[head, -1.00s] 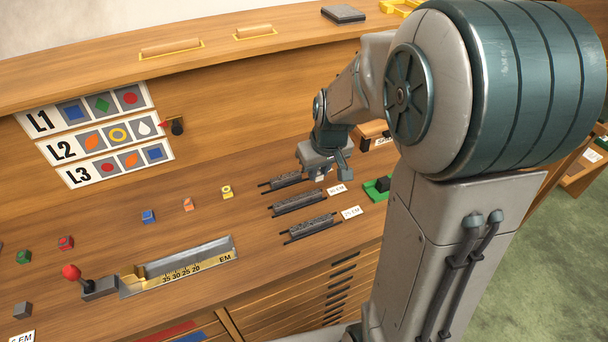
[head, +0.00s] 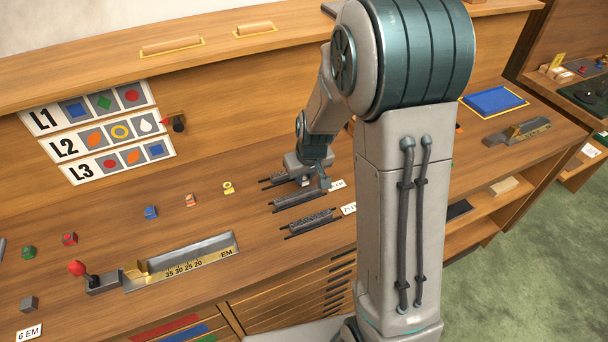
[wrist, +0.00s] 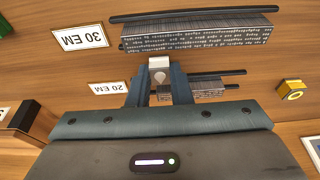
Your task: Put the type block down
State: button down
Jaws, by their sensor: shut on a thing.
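My gripper (head: 312,184) is over the type racks on the bench in the head view. In the wrist view its fingers (wrist: 160,88) are shut on a small pale grey type block (wrist: 160,68) with a white drop on its face. The block is in front of a long dark line of type (wrist: 195,38) beside the "30 EM" label (wrist: 79,40). A shorter line of type (wrist: 205,95), beside the "20 EM" label (wrist: 108,88), is partly hidden behind the fingers. I cannot tell whether the block touches the bench.
Blue (head: 151,213), orange (head: 190,200) and yellow (head: 228,187) type blocks stand left of the racks. A composing stick (head: 185,262) with a red-knobbed lever (head: 77,268) lies in front. The sign with rows L1 to L3 (head: 95,130) is on the back panel.

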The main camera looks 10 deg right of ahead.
jog(key=shift+f, duration=0.15)
jog(key=c, duration=1.3)
grip_release()
jog(key=a+v, duration=0.1)
jog(key=v, duration=1)
jog(key=s+r, duration=0.1)
jog(key=s, duration=0.5)
jog(key=s+d+r+m, duration=0.1)
jog(key=s+r, duration=0.1)
jog(key=s, duration=0.4)
jog(key=s+d+r+m, duration=0.1)
jog(key=s, duration=0.5)
jog(key=shift+r+h, duration=0.3)
jog(key=shift+r, duration=0.1)
jog(key=shift+s, duration=0.3)
jog(key=shift+c, duration=1.3)
